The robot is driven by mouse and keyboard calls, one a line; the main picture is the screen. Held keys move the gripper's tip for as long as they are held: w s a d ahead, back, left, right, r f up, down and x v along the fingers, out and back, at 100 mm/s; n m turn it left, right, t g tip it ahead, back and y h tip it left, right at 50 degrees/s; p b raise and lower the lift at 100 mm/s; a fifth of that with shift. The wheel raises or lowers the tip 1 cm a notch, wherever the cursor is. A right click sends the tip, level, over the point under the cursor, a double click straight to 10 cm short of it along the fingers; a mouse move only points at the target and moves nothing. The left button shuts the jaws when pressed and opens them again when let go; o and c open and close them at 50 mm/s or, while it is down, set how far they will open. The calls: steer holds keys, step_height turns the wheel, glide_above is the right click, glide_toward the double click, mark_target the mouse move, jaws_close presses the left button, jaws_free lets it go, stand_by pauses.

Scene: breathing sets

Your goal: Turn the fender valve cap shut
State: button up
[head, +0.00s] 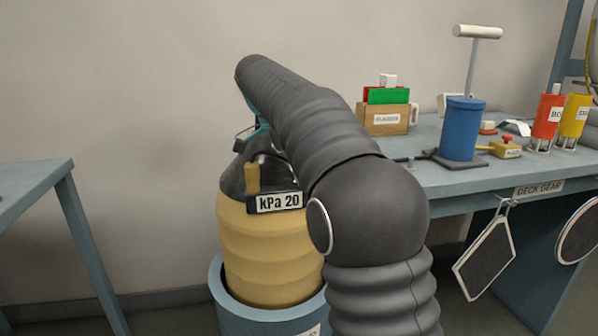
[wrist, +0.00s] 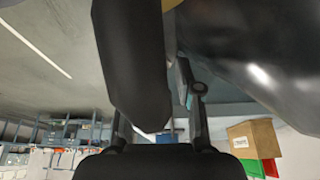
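The fender (head: 270,245) stands upright in a blue-grey holder (head: 218,285) in the head view. It has a ribbed yellow body, a dark top and a "kPa 20" plate (head: 279,202). The valve cap cannot be made out in the head view. In the wrist view my gripper (wrist: 174,98) is beside the shiny dark fender top (wrist: 265,50). A large dark shape, which I cannot identify, hides its left finger. I cannot tell whether it holds anything.
A bench (head: 445,180) at the right carries a wooden box (head: 385,120), a blue pump (head: 462,130), and red (head: 547,118) and yellow cylinders (head: 574,116). Framed panels hang at its front. Another table (head: 30,178) stands at the left, with a gap before the fender.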

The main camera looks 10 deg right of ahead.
steer(key=v, duration=0.7)
steer(key=shift+r, duration=0.2)
steer(key=shift+a, duration=0.15)
